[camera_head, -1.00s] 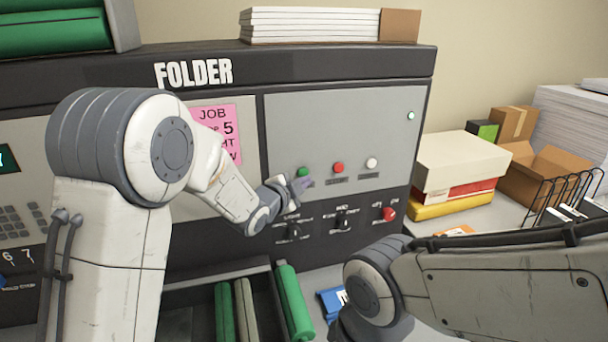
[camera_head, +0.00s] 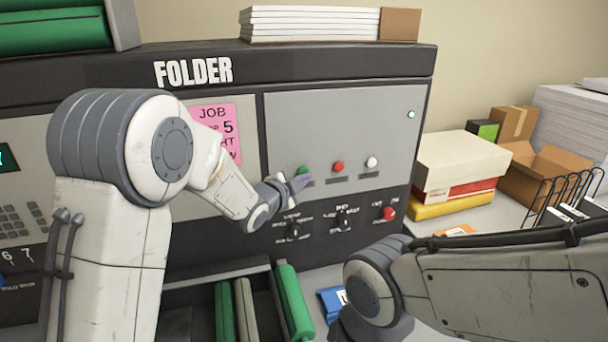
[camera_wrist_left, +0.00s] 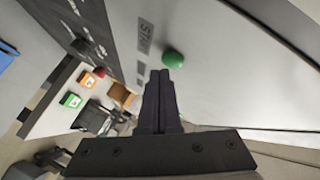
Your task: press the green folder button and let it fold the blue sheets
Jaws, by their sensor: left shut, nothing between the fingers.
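The folder (camera_head: 340,115) is a grey and black machine with a white FOLDER label. Its green button (camera_head: 304,170) is leftmost in a row with a red button (camera_head: 338,167) and a white button (camera_head: 371,162). My left gripper (camera_head: 302,182) is shut and empty, its tips at the green button's lower edge in the head view. In the left wrist view, the shut fingertips (camera_wrist_left: 160,74) lie just beside the green button (camera_wrist_left: 174,59); I cannot tell whether they touch it. No blue sheets can be made out for certain. My right gripper is out of view.
Dark knobs (camera_head: 343,220) and a red knob (camera_head: 388,213) sit below the buttons. Green rollers (camera_head: 292,303) and a blue item (camera_head: 331,302) lie lower down. Boxes (camera_head: 460,165) and a wire rack (camera_head: 570,195) stand on the right.

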